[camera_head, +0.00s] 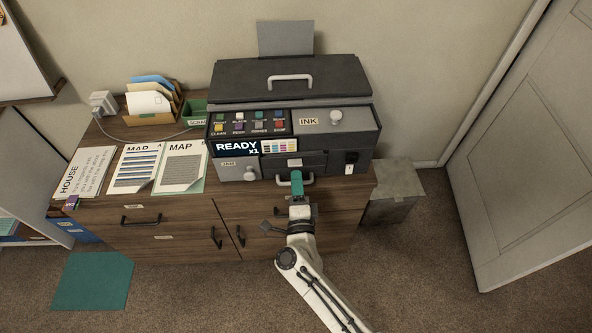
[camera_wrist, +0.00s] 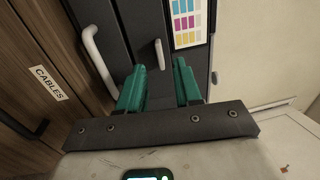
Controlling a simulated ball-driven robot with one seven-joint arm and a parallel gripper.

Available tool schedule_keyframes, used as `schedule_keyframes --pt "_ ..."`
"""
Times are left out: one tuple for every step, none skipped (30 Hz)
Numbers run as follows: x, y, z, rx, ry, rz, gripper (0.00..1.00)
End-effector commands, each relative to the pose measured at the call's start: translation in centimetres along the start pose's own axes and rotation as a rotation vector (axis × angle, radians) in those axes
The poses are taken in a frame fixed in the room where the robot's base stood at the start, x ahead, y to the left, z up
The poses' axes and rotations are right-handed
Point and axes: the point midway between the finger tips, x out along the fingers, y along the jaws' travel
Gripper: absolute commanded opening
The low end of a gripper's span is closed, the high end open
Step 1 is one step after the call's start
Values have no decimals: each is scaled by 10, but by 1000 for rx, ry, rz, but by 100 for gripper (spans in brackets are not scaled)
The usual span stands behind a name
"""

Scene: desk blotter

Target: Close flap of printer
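The dark grey printer (camera_head: 362,125) stands on the wooden cabinet. Its top lid (camera_head: 330,75) has a pale handle. Its front has a panel marked JAM (camera_head: 233,173) with a knob, an INK panel (camera_head: 318,128) with a knob, and a central section with a small pale tab (camera_wrist: 159,55) and a longer handle (camera_wrist: 96,58). I cannot tell which flap stands open. My gripper (camera_head: 297,180) is in front of the central section and partly hides its handle. In the wrist view its teal fingers (camera_wrist: 159,84) are apart with nothing between them.
Papers (camera_head: 184,168) and an organizer (camera_head: 150,105) lie left of the printer. The cabinet (camera_head: 170,218) has protruding handles below; a CABLES label (camera_wrist: 49,83) shows close by. A grey bin (camera_head: 397,190) stands at right. Carpet is clear farther right.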

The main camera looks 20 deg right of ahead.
Motion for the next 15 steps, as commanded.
schedule_keyframes --pt "10 0 0 0 2 -2 34" --pt "14 0 -1 0 3 -1 34" --pt "20 0 -1 1 3 -1 34" --pt "24 0 -1 1 2 -1 34" --pt "27 0 -1 1 2 0 34" --pt "31 0 -1 1 2 0 34" --pt "33 0 -1 1 2 0 34" --pt "35 0 -1 1 2 0 34" --pt "37 0 -1 1 2 0 34" --pt "38 0 -1 1 2 0 34" --pt "39 1 -1 1 1 1 34" --pt "40 1 -1 1 1 1 34" --pt "41 1 -1 1 1 1 34" --pt "41 0 0 1 1 1 34" --pt "41 0 0 1 1 1 34"
